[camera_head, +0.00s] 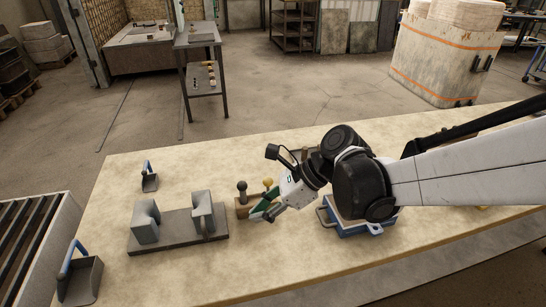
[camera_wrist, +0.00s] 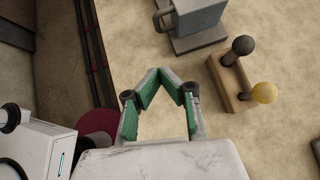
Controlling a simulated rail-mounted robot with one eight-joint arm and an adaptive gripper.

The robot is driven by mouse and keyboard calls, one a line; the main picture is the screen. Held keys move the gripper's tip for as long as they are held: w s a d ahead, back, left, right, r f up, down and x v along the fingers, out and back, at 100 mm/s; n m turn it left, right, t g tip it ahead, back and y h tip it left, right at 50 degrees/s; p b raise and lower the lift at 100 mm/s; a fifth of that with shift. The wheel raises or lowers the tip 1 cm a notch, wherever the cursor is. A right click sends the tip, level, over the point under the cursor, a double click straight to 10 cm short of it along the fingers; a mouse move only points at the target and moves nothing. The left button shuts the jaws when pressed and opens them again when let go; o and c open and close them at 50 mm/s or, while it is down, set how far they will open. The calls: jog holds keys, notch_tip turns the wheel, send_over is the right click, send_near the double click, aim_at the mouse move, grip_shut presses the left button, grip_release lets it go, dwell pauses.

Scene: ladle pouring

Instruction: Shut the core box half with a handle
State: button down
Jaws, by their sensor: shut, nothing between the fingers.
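The core box has two grey halves standing apart on a dark base plate (camera_head: 180,238). The left half (camera_head: 146,222) is at the plate's left end. The right half (camera_head: 203,212) is at the other end, with a gap between them. In the wrist view one grey half (camera_wrist: 200,17) shows at the top, cut by the frame edge, with a handle (camera_wrist: 163,20) on its side. My gripper (camera_head: 257,216) is to the right of the base plate, above the table, apart from the box. In the wrist view the gripper (camera_wrist: 169,78) is shut, its green-padded fingers bent together and empty.
A wooden block with a dark knob (camera_wrist: 243,45) and a yellow knob (camera_wrist: 264,92) stands close to my gripper. A blue-edged box (camera_head: 345,228) is under my arm. Scoops with blue handles (camera_head: 150,180) (camera_head: 80,278) lie at the left. The table front is clear.

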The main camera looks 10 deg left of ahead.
aim_at(208, 238)
jog(key=b+x, duration=0.1)
jog(key=x, duration=0.8)
jog(key=shift+f, duration=0.1)
jog(key=a, duration=0.1)
jog(key=s+a, duration=0.1)
jog(key=a, duration=0.1)
jog(key=shift+a+b, duration=0.2)
jog(key=shift+b, duration=0.15)
jog(key=shift+s+a, duration=0.1)
jog(key=shift+a, duration=0.1)
